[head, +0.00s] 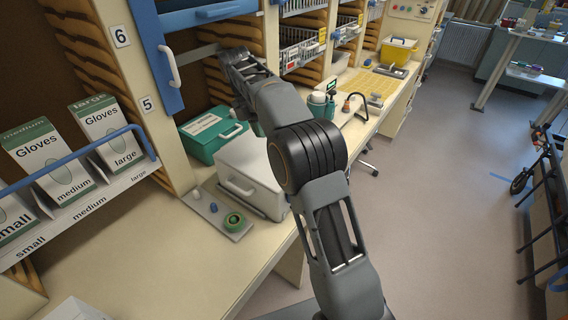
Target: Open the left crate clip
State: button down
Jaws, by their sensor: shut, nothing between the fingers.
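A pale grey lidded crate (252,168) stands on the counter, left of my arm's elbow. A white handle (238,188) shows on its near side. I cannot make out a left clip at this size, and my arm covers part of the crate's right side. My gripper (240,64), at the far end of my raised arm, is above and behind the crate, apart from it, near the shelf bays. It is shut and empty, though its fingers are hard to make out.
A green case (211,134) stands behind the crate. A grey plate (217,209) with a green roll (234,222) lies before it. Glove boxes (45,158) on a blue-railed shelf stand at left. A blue cabinet door (163,52) is above. The near counter and right-hand floor have room.

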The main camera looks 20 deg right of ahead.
jog(key=shift+f, duration=0.1)
jog(key=x, duration=0.9)
jog(key=shift+b, duration=0.35)
jog(key=shift+s+d+f, duration=0.15)
jog(key=shift+s+d, duration=0.3)
jog(key=shift+s, duration=0.15)
jog(key=shift+s+d+f, duration=0.15)
jog(key=shift+s+d, duration=0.25)
jog(key=shift+s, duration=0.2)
jog(key=shift+s+d+f+p, duration=0.1)
jog(key=shift+s+d+p, duration=0.2)
jog(key=shift+s+d, duration=0.2)
jog(key=shift+s+a, duration=0.15)
